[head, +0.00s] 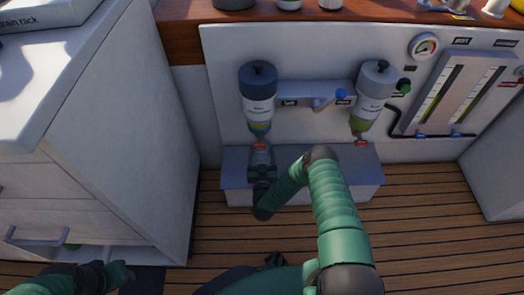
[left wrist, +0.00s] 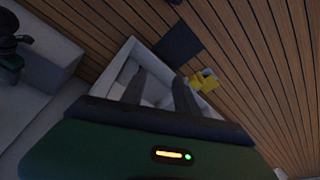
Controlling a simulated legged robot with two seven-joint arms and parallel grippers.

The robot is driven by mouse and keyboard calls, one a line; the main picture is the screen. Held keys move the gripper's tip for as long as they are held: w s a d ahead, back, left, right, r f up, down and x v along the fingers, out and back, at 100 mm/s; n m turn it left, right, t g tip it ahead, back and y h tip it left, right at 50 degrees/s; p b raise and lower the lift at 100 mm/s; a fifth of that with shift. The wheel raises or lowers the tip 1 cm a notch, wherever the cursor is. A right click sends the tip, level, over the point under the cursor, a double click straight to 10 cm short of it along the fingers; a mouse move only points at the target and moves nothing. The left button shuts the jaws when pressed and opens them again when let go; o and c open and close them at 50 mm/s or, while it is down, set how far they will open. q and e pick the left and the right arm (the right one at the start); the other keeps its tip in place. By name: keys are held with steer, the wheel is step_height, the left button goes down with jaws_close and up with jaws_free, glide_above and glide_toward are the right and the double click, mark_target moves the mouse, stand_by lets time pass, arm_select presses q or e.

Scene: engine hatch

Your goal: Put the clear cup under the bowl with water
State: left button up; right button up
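Two bowls hang on the white panel in the head view: a left bowl (head: 259,95) with a bluish and yellow-green lower end, and a right bowl (head: 373,92) with a yellow-green lower end. The clear cup (head: 261,154) is small and partly hidden, directly below the left bowl, over the grey ledge (head: 325,170). My right gripper (head: 262,172) is around the cup and appears shut on it. Whether the cup touches the ledge is unclear. My left gripper (head: 122,272) is low at the left. Its fingers stand apart and empty in the left wrist view (left wrist: 157,92).
A white cabinet (head: 110,130) stands at the left. A low open drawer (left wrist: 122,66) lies below my left gripper, near a yellow object (left wrist: 204,80). A gauge (head: 424,46) and level tubes (head: 455,92) are on the panel. The plank floor (head: 440,220) is clear at right.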

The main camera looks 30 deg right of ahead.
steer(key=shift+a, duration=0.5)
steer(key=o, duration=1.5)
steer(key=shift+d+f, duration=0.15)
steer(key=shift+d, duration=0.1)
steer(key=shift+o, duration=0.2)
steer(key=shift+d, duration=0.1)
steer(key=shift+a+r, duration=0.25)
steer(key=shift+r, duration=0.2)
steer(key=p+v, duration=0.7)
steer(key=v, duration=0.4)
steer(key=shift+s+d+r+p, duration=0.1)
steer(key=shift+s+p, duration=0.05)
steer(key=shift+p, duration=0.2)
steer(key=shift+s, duration=0.2)
arm_select(q)
steer(key=w+v, duration=0.1)
steer(key=v, duration=0.6)
steer(key=shift+w+a+r, duration=0.3)
steer(key=shift+a, duration=0.2)
arm_select(e)
steer(key=shift+s+a+f, duration=0.1)
steer(key=shift+a+f, duration=0.1)
steer(key=shift+f, duration=0.05)
